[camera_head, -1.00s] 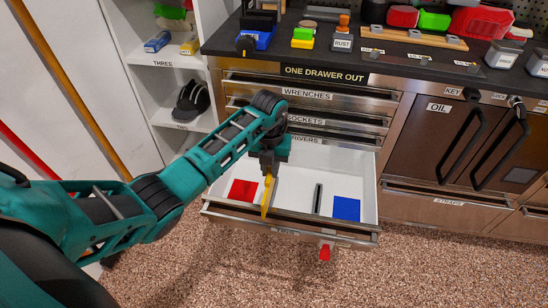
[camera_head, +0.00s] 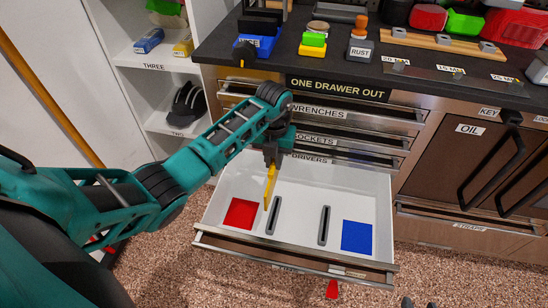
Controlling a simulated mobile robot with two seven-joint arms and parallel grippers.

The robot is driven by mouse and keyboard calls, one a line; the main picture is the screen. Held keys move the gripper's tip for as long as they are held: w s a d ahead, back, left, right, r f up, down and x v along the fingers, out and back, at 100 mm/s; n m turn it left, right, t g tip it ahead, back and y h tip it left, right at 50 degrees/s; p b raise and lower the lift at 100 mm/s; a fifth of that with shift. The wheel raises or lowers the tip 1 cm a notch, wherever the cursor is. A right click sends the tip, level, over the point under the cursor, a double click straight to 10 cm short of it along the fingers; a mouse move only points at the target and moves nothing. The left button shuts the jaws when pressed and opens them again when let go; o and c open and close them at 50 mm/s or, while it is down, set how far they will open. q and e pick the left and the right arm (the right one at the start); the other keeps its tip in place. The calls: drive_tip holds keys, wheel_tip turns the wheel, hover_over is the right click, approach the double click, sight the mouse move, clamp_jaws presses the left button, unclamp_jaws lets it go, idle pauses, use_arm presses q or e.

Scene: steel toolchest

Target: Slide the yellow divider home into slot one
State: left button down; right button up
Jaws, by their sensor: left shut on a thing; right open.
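The yellow divider (camera_head: 269,190) hangs roughly upright, slightly tilted, from my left gripper (camera_head: 271,166), which is shut on its upper end. It is over the open white drawer (camera_head: 300,190). Its lower tip shows just left of the upper end of the left dark slot (camera_head: 274,216); it appears apart from the slot, though its exact height is unclear. A second dark slot (camera_head: 324,226) is further right. No slot number is readable. Two small dark tips at the bottom edge look like my open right gripper (camera_head: 418,304), mostly cut off.
A red patch (camera_head: 241,214) and a blue patch (camera_head: 357,236) lie on the drawer floor. Shut drawers (camera_head: 320,113) rise behind. The drawer's front wall (camera_head: 295,262) is nearest me. A red object (camera_head: 332,289) shows below it.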

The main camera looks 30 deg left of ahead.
use_arm(q)
wheel_tip(320, 180, down, 7)
drive_tip(key=b, duration=0.6)
drive_tip(key=shift+s+d+f, duration=0.1)
drive_tip(key=shift+f+b, duration=0.3)
drive_tip(key=shift+b, duration=0.2)
drive_tip(key=shift+f, duration=0.15)
use_arm(e)
drive_tip(key=shift+y, duration=0.5)
drive_tip(key=a+f, duration=0.1)
drive_tip(key=f, duration=0.1)
drive_tip(key=w+a+f, duration=0.1)
drive_tip(key=f, duration=0.1)
drive_tip(key=shift+w+a, duration=0.1)
drive_tip(key=shift+a, duration=0.1)
use_arm(q)
wheel_tip(320, 180, down, 6)
drive_tip(key=b, duration=0.4)
use_arm(e)
wheel_tip(320, 180, down, 4)
drive_tip(key=shift+f, duration=0.15)
use_arm(q)
drive_tip(key=shift+p, duration=0.3)
use_arm(e)
drive_tip(key=shift+r, duration=0.45)
use_arm(q)
drive_tip(key=shift+f+b, duration=1.2)
drive_tip(key=shift+f, duration=0.3)
use_arm(e)
drive_tip(key=shift+f, duration=1.25)
